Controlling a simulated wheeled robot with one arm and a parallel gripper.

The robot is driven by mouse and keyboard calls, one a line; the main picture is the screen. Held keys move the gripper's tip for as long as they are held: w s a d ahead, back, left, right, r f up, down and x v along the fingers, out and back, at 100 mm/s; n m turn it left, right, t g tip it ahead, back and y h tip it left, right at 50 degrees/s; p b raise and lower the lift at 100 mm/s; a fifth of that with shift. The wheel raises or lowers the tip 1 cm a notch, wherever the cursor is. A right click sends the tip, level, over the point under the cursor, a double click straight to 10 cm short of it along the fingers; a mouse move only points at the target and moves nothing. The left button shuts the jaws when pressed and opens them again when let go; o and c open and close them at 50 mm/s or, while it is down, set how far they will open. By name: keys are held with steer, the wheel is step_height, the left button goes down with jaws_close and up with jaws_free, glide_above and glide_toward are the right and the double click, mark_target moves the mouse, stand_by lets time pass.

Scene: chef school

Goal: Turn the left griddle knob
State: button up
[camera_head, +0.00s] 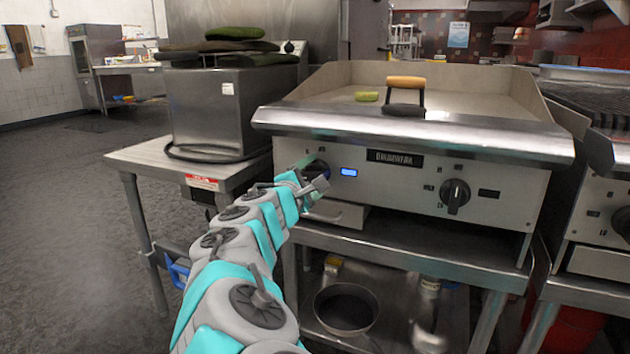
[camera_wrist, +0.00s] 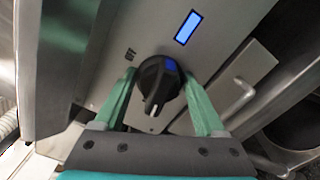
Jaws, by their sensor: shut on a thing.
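The left griddle knob (camera_wrist: 158,85) is black with a white pointer mark and a blue patch, and it sits on the griddle's steel front panel. In the wrist view my gripper (camera_wrist: 160,88) has one green finger on each side of the knob, shut on it. In the head view the knob (camera_head: 317,169) is partly hidden behind my gripper (camera_head: 313,180). A lit blue display (camera_head: 349,172) is just right of the knob. The griddle (camera_head: 455,141) stands on a steel table. The right griddle knob (camera_head: 454,196) is black and apart from my gripper.
A wood-handled press (camera_head: 406,97) and a green item (camera_head: 366,96) lie on the griddle plate. A steel box (camera_head: 215,110) stands on a side table at left. A pan (camera_head: 346,308) is on the lower shelf. Open floor (camera_head: 60,220) lies at left.

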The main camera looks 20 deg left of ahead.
mark_target(312, 178)
stand_by(0.4)
steer(key=o, duration=1.1)
steer(key=shift+c, duration=0.2)
steer(key=shift+s+a, duration=0.15)
steer(key=shift+s, duration=1.8)
steer(key=shift+s+a, duration=0.15)
steer(key=shift+s, duration=1.8)
